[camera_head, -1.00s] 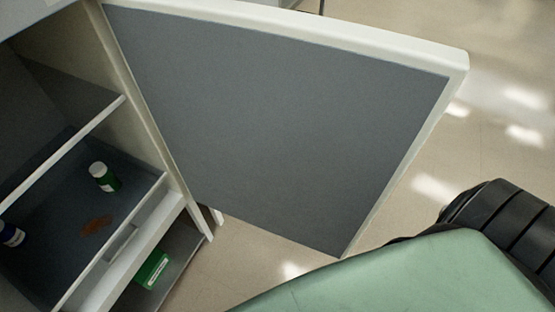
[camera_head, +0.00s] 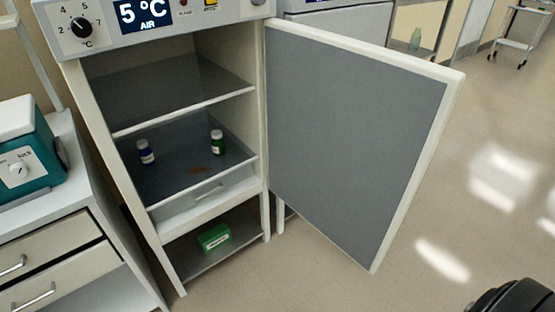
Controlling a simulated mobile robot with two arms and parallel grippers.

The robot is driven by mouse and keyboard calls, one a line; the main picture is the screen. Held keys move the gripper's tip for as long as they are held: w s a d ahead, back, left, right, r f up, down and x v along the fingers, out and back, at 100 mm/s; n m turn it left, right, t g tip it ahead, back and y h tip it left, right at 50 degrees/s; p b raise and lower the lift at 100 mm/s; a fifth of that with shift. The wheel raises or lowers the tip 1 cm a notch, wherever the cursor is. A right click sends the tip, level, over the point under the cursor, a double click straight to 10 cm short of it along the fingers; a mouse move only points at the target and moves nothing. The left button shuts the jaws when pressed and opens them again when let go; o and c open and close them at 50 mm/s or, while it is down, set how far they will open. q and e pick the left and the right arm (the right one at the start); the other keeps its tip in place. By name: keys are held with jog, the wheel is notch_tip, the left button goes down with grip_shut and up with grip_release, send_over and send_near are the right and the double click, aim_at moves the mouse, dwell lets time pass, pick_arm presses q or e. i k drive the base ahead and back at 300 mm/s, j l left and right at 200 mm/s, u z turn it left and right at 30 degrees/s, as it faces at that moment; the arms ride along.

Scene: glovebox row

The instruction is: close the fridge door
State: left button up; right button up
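The fridge (camera_head: 264,120) stands left of centre with its control panel on top, showing 5 °C. Its door (camera_head: 355,135) is wide open, hinged on the right side of the cabinet and swung out toward me and to the right. The grey inner face of the door shows, framed by a white edge. A blue-and-white bottle (camera_head: 146,152) and a green bottle with a white cap (camera_head: 217,142) stand on a shelf inside.
A green box (camera_head: 214,237) lies on the open shelf below the fridge compartment. A drawer cabinet (camera_head: 60,240) with a teal device (camera_head: 25,150) stands at the left. The floor (camera_head: 500,150) right of the door is clear. A cart (camera_head: 522,40) stands far back.

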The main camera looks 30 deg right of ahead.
aim_at(355, 127)
jog(key=l+u, duration=0.45)
jog(key=l, duration=0.35)
jog(key=l+u, duration=0.45)
jog(key=l, duration=0.4)
jog(key=k+l, duration=0.1)
jog(key=l, duration=0.95)
jog(key=k+l, duration=0.15)
jog(key=l, duration=0.95)
jog(key=k+l+u, duration=0.15)
jog(key=k+l, duration=0.5)
jog(key=l, duration=0.1)
